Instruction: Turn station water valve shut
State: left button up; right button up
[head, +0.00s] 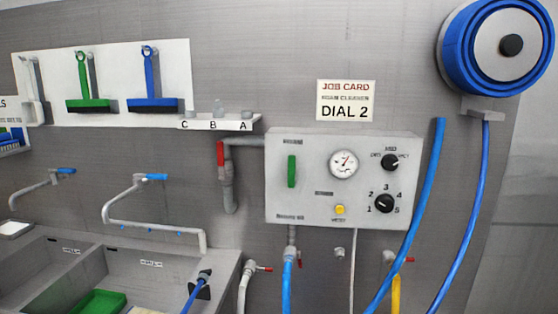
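A grey station box (310,205) is mounted on the wall. A green handle (292,171) stands upright on its left side, under a label too small to read. A red lever (220,154) stands upright beside the grey pipe (228,190) left of the box. I cannot tell from the labels which of these is the station water valve. Neither of my grippers shows in the head view, and nothing touches the handles.
The box also has a gauge (343,164), two black knobs and a yellow button (340,210). A job card (345,100) above reads DIAL 2. Blue hoses hang at the right below a blue reel (455,55). A steel sink (150,262) with taps is lower left.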

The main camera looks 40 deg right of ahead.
aim_at(221, 152)
jog(key=z, duration=1)
